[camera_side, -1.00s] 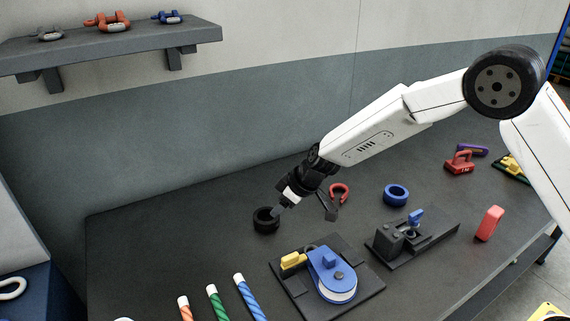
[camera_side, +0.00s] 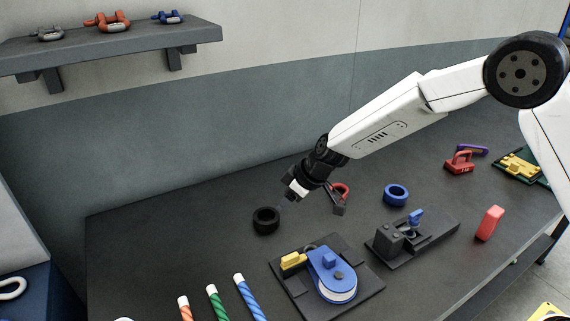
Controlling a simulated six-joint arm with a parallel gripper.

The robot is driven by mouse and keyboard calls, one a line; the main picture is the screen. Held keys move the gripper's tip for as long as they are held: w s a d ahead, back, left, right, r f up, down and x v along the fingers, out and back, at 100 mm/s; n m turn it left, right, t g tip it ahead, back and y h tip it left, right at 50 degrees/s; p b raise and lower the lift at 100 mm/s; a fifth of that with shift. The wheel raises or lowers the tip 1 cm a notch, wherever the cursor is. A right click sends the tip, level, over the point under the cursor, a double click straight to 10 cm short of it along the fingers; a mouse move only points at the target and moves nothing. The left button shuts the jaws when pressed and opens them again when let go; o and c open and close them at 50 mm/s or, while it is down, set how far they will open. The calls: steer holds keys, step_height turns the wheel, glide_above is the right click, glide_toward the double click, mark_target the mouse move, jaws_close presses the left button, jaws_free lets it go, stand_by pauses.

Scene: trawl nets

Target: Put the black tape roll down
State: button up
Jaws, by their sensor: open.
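The black tape roll (camera_side: 266,221) lies on the dark table, left of the middle of the side view. My gripper (camera_side: 284,204) is just up and to the right of the roll, with a small gap between them. Its jaws are open and empty, though the fingertips are small and dark in this view.
A dark plate with a blue pulley (camera_side: 328,277) lies in front, and a block with a blue lever (camera_side: 414,220) is to its right. A blue tape roll (camera_side: 396,195) is farther right. The table left of the black roll is clear.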

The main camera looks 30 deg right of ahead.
steer(key=s+d+m+h, duration=0.1)
steer(key=s+d+m, duration=0.1)
steer(key=s+d, duration=0.3)
steer(key=s+d+r+m+g+h, duration=0.1)
steer(key=s+d+m, duration=0.2)
steer(key=s, duration=0.9)
steer(key=s+d+r+m+g+h, duration=0.1)
steer(key=s+d+m+h, duration=0.1)
steer(key=s+d, duration=0.6)
steer(key=shift+s+d+m, duration=0.3)
steer(key=shift+s+d, duration=0.1)
steer(key=shift+s, duration=0.3)
